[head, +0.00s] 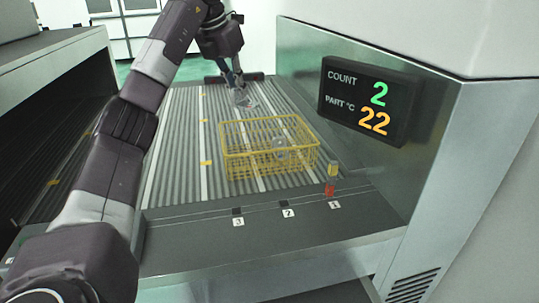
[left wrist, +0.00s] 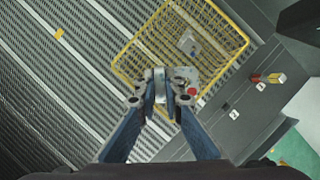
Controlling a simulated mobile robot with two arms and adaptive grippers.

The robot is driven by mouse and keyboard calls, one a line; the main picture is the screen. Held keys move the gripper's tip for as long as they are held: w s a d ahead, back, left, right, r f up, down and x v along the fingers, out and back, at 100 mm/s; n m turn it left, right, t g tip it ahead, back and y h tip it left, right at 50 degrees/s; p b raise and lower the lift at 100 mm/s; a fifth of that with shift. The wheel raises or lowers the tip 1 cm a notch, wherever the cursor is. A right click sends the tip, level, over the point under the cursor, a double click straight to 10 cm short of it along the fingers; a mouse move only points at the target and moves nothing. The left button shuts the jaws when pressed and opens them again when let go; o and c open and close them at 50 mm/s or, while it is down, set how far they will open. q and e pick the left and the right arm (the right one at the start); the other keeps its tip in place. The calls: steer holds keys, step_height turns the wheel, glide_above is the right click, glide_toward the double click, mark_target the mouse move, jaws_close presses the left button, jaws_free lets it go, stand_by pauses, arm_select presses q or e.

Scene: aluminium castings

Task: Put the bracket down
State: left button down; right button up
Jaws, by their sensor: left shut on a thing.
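My right gripper is not in view.
Another grey casting (head: 280,149) lies inside the basket. A small yellow-and-red piece (head: 332,172) stands on the front ledge near numbered labels. A wall with a display (head: 368,102) reading count 2 and part 22 °C bounds the right side. The ribbed conveyor (head: 180,150) left of the basket is clear.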

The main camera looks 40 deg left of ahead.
arm_select(q)
step_height(320, 180, down, 18)
steer(key=shift+f, duration=0.1)
stand_by(0.4)
steer(key=c, duration=2.5)
jaws_free()
steer(key=shift+f, duration=0.1)
steer(key=o, duration=0.5)
steer(key=shift+c, duration=0.2)
steer(key=b+v, duration=0.1)
steer(key=v, duration=1.1)
